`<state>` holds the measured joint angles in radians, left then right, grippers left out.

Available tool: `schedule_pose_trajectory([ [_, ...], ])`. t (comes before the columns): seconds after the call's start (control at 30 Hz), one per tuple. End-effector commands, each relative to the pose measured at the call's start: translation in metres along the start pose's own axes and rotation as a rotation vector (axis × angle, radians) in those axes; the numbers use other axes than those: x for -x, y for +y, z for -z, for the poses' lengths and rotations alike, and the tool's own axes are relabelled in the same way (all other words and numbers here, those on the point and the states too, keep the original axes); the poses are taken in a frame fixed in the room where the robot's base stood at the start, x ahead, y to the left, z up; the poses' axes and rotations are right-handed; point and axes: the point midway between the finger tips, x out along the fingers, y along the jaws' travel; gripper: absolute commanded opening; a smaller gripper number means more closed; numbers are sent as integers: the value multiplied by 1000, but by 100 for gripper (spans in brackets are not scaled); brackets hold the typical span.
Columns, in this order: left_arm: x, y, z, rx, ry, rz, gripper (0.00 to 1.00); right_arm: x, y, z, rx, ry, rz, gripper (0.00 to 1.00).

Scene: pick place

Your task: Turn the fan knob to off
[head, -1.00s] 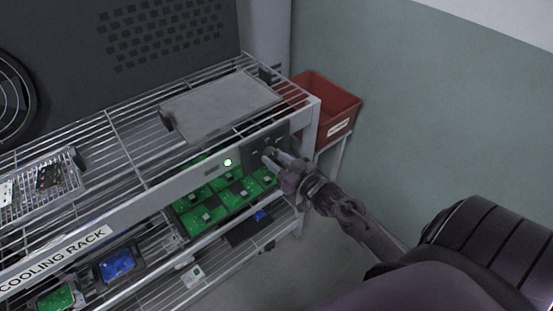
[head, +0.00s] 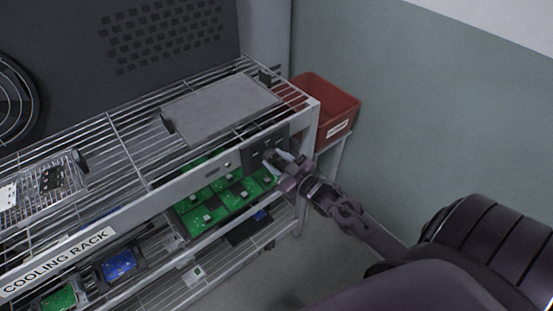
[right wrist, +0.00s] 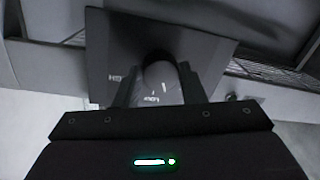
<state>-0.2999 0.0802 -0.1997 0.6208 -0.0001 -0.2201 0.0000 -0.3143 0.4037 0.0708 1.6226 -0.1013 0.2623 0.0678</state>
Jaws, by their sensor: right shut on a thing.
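The fan knob is on the dark control panel (head: 264,140) at the right end of the rack's front rail. My right gripper (head: 276,159) reaches it from the right, and its fingers hide most of the knob in the head view. In the right wrist view the dark round knob (right wrist: 160,72) sits between the two fingers, which are shut on it. Part of the panel lettering shows beside the fingers. The fan (head: 14,100) shows at the left edge. My left gripper is not in view.
The wire cooling rack (head: 60,252) holds green boards (head: 205,215) and a blue board (head: 119,264) below the rail. A grey tray (head: 220,105) lies on top. A red bin (head: 328,98) stands behind the rack's right end. The floor to the right is free.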

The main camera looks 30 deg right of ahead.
Motion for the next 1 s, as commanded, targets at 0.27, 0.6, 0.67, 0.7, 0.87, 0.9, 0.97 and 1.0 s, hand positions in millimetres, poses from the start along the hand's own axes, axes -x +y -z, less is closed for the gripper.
schedule_pose_trajectory([
  [0.27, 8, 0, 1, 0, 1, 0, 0, 0, 0, 2, 254, -21, 0, 14],
  [0.6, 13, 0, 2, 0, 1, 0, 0, 0, 0, 2, 486, -39, -5, 14],
  [0.67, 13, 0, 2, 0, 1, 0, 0, 0, 0, 2, 513, -41, -4, 14],
  [0.7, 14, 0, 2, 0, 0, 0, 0, 0, 0, 2, 529, -42, -4, 14],
  [0.87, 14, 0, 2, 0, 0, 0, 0, 0, 0, 2, 572, -46, -6, 14],
  [0.9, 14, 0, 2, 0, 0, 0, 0, 0, 0, 2, 579, -46, -6, 14],
  [0.97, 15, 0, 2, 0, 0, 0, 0, 0, 0, 1, 587, -47, -6, 14],
  [1.0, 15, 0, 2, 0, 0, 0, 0, 0, 0, 1, 591, -47, -6, 14],
])
